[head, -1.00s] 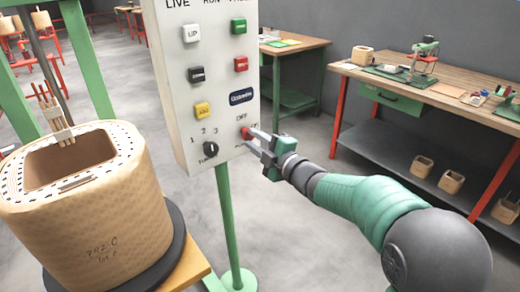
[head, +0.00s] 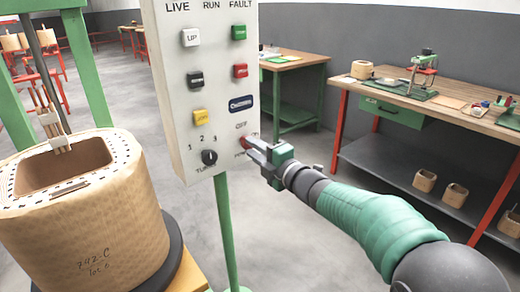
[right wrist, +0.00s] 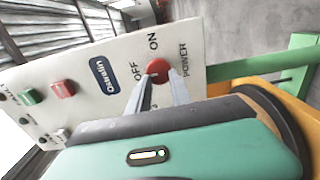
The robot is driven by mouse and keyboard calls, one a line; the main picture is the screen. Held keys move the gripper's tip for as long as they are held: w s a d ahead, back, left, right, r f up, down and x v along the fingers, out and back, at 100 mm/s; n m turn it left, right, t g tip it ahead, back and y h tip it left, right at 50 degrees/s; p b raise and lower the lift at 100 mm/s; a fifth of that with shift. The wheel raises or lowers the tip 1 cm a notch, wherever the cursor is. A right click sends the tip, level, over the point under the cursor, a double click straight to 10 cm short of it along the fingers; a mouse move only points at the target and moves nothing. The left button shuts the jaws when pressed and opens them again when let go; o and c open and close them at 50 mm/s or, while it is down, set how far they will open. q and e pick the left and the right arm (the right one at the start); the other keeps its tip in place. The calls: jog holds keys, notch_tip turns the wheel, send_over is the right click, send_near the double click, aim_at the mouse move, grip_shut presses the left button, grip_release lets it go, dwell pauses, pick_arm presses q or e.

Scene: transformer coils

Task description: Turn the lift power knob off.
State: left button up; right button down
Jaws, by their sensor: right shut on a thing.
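The red lift power knob (head: 243,142) is at the lower right of the white control panel (head: 206,100). It also shows in the right wrist view (right wrist: 158,70), with the labels OFF, ON and POWER around it. My right gripper (head: 250,145) reaches it from the right, its two fingers shut on the knob. The fingers partly cover the knob, so its pointing direction is unclear. In the right wrist view the fingertips (right wrist: 160,88) lie on either side of it. My left gripper is not in view.
A black turns knob (head: 209,157) sits left of the red knob, with several push buttons above. A large wound coil (head: 95,225) stands at the left, near the panel. A green post (head: 227,230) carries the panel. A workbench (head: 450,105) stands at the back right.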

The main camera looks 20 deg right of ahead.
jog(key=shift+w+a+r, duration=0.2)
jog(key=shift+a+r, duration=0.1)
jog(key=shift+r, duration=0.45)
jog(key=c, duration=1.1)
grip_release()
jog(key=shift+c, duration=0.2)
jog(key=shift+o, duration=1.1)
jog(key=shift+s, duration=0.1)
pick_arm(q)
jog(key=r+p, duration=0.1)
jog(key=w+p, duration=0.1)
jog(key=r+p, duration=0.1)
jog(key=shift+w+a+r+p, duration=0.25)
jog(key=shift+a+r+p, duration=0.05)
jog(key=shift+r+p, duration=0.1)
pick_arm(e)
jog(key=f+v, duration=0.1)
jog(key=v, duration=1.6)
jog(key=shift+d+f, duration=0.2)
jog(key=shift+f, duration=0.05)
jog(key=shift+d, duration=0.1)
